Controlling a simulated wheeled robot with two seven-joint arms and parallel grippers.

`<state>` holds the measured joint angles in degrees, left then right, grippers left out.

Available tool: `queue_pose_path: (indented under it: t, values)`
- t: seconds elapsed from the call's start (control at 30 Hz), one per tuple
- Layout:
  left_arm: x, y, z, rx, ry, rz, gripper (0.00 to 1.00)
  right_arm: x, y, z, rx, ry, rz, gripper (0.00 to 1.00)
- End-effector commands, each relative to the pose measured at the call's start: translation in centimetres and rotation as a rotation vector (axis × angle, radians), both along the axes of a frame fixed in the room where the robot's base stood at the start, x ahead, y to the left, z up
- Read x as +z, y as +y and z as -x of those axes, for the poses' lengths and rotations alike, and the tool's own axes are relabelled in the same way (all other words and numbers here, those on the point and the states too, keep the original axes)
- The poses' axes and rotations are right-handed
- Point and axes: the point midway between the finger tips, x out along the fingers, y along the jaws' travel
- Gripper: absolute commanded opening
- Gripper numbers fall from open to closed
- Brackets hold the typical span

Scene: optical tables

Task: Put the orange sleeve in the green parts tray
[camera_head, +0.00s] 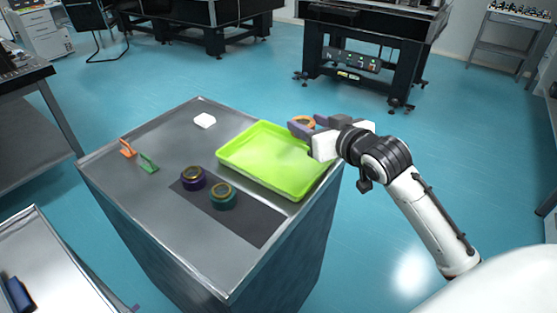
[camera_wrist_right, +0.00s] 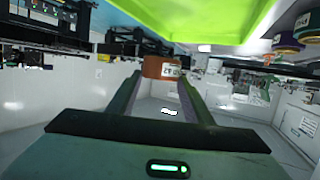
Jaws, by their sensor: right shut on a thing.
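The orange sleeve (camera_head: 303,121) is between the fingers of my right gripper (camera_head: 304,128), which is shut on it. In the right wrist view the orange sleeve (camera_wrist_right: 161,67), with a pale label, sits between the fingertips of the right gripper (camera_wrist_right: 162,76). The green parts tray (camera_head: 262,157) lies on the metal table and looks empty. In the head view the held sleeve shows at the tray's back right corner; its exact height is unclear. The tray also shows at the top of the right wrist view (camera_wrist_right: 205,20). My left gripper is out of view.
A purple ring-shaped part (camera_head: 193,178) and a teal one (camera_head: 223,196) stand on a dark mat (camera_head: 257,220) in front of the tray. An orange clip (camera_head: 127,148), a green clip (camera_head: 148,163) and a white block (camera_head: 204,120) lie on the table (camera_head: 120,190).

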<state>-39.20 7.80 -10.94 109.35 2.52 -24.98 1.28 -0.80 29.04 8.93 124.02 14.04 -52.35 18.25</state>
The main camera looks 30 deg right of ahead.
Motion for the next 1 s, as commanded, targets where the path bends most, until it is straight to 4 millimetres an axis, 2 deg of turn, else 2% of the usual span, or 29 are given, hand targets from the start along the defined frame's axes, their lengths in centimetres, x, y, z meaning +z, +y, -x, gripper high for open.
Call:
queue_pose_path:
  t: [0.07,0.3,0.47,0.7,1.0]
  values:
    - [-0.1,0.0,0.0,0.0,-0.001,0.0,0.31,-0.3,-0.4,-0.2,-0.024,0.001,0.0,0.19]
    - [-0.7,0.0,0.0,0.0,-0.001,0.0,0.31,-4.7,-0.5,-0.2,-0.031,0.005,-0.002,0.19]
    - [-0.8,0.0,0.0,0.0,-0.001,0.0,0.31,-6.1,-0.5,-0.2,-0.031,0.003,-0.001,0.19]
    - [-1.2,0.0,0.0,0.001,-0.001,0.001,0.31,-9.3,-0.5,-0.2,-0.029,0.004,-0.001,0.19]
    - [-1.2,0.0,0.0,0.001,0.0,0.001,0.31,-9.6,-0.5,-0.2,-0.028,0.001,0.0,0.19]
